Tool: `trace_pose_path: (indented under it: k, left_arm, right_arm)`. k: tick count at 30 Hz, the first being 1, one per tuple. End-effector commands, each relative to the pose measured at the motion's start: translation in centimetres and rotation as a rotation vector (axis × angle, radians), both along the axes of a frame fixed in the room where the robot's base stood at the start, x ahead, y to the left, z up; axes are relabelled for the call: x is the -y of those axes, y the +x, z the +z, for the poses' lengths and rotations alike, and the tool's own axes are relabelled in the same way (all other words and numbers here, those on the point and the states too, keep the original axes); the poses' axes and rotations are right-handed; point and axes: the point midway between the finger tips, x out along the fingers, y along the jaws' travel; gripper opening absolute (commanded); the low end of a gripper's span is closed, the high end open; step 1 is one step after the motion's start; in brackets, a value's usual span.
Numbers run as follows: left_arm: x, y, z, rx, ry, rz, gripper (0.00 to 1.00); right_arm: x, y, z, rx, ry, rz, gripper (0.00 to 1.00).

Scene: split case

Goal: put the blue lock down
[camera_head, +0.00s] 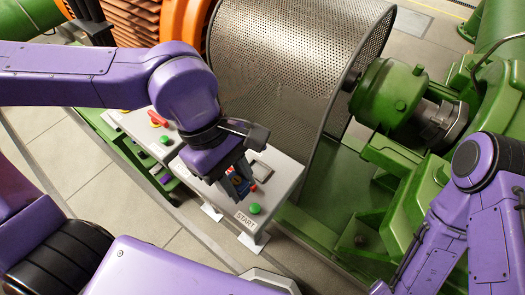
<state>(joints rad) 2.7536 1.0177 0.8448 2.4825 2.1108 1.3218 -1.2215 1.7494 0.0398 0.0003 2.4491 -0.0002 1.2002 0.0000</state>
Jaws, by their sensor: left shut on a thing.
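My left gripper (236,184) is over the right-hand control panel (288,165), a light grey box on short legs. It is shut on the blue lock (240,185), a small dark blue thing mostly hidden between the fingers. The lock is close to the panel face, near a red button (262,187); I cannot tell whether it touches the panel. A green button (254,209) beside the START label sits at the panel's front edge. My right arm is at the lower right; its gripper is out of view.
A second panel part (140,128) with red and green buttons lies to the left. A perforated metal guard (285,60) stands behind the panel. Green machinery (390,90) fills the right. Bare tiled floor (110,195) shows at the left.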

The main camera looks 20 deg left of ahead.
Motion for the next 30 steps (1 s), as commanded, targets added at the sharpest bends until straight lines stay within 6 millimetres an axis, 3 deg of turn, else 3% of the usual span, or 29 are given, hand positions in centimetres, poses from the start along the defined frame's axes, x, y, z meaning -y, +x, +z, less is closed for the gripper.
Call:
trace_pose_path:
  k: [1,8,10,14,16,19,26,30]
  left_arm:
    - [-0.2,0.4,1.3,-0.007,0.002,0.008,0.0]
    - [-1.0,3.1,-0.2,-0.006,0.005,0.031,0.0]
    - [-1.0,4.7,-2.2,-0.004,0.004,0.035,0.0]
    - [-0.8,7.8,-4.1,-0.001,0.003,0.031,0.0]
    - [-0.7,9.1,-6.5,0.001,0.003,0.029,0.0]
    - [-0.6,10.6,-8.1,0.001,0.002,0.028,0.0]
    - [-0.6,12.3,-9.6,0.001,0.0,0.027,0.0]
    - [-0.6,12.7,-12.3,0.0,0.001,0.026,0.0]
  right_arm:
    - [0.0,0.0,2.9,-0.001,0.0,0.0,0.57]
    - [0.0,0.1,8.3,-0.001,0.0,0.0,0.57]
    - [0.0,0.1,7.2,0.001,-0.001,0.0,0.57]
    - [0.0,0.0,5.9,0.0,0.0,0.0,0.57]
    - [0.0,0.0,3.4,0.0,0.0,0.0,0.57]
    - [0.0,0.0,1.6,-0.001,0.0,0.0,0.57]
    - [0.0,0.0,0.1,0.0,-0.001,0.0,0.57]
    - [0.0,0.0,-2.5,0.0,0.0,0.0,0.57]
